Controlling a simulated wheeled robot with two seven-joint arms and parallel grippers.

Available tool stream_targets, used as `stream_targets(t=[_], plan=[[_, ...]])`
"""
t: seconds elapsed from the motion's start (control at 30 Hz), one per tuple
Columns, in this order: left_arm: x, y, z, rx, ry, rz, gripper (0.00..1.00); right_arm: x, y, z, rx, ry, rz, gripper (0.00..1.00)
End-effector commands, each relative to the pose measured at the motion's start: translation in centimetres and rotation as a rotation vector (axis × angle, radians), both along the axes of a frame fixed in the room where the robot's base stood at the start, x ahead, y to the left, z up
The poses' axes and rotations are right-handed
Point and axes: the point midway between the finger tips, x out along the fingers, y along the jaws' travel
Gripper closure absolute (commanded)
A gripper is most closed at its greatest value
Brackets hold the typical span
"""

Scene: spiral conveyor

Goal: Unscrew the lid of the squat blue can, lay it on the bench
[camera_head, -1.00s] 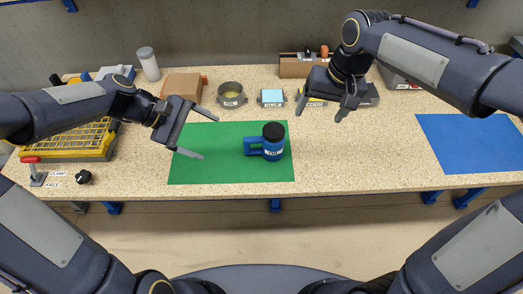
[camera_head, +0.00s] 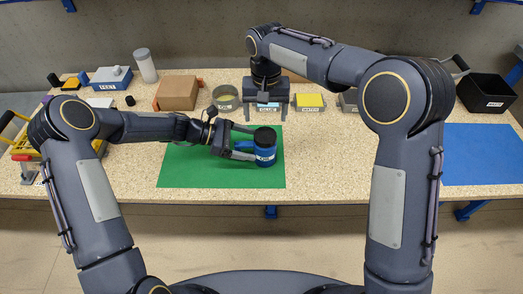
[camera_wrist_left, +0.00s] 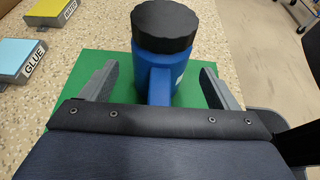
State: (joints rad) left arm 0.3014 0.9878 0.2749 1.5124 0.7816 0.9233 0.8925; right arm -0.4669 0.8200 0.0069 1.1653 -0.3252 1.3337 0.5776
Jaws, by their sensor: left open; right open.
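The squat blue can (camera_head: 266,156) stands upright on the green mat (camera_head: 200,174), with a black ribbed lid (camera_head: 265,135) on top. It also shows in the left wrist view (camera_wrist_left: 190,75), its lid (camera_wrist_left: 165,25) in place and its blue handle facing my gripper. My left gripper (camera_head: 246,143) is open and low beside the can, its fingers on either side of the handle, with gaps visible in the wrist view (camera_wrist_left: 158,85). My right gripper (camera_head: 265,112) is open and empty, pointing down behind the can. The can's far side is hidden.
A bowl (camera_head: 226,98), a yellow-topped box (camera_head: 309,103) and the GLUE box (camera_wrist_left: 27,60) stand behind the mat. A cardboard box (camera_head: 178,92) is further left. The bench right of the mat is clear up to the blue mat (camera_head: 485,155).

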Motion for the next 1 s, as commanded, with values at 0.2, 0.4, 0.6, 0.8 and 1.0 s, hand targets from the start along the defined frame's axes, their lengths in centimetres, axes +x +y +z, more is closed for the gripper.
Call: stream_targets(t=[0.2,0.4,0.6,0.8,1.0], plan=[[0.03,-0.98,-0.41,0.001,-0.001,0.001,0.18,-0.01,-0.02,0.01,0.0,0.0,0.0,0.23],[0.03,-0.98,-0.4,0.001,-0.001,0.001,0.18,-0.01,-0.02,0.01,0.0,0.0,0.0,0.23],[0.03,-0.96,-0.4,0.001,-0.001,0.001,0.43,-0.01,-0.02,0.01,0.0,0.0,0.0,0.23],[0.04,-0.94,-0.4,0.001,-0.001,0.001,0.69,-0.01,-0.02,0.01,0.0,0.0,0.0,0.23],[0.04,-0.93,-0.39,0.001,-0.001,0.001,0.95,-0.01,-0.02,0.01,0.0,0.0,-0.007,0.23]])
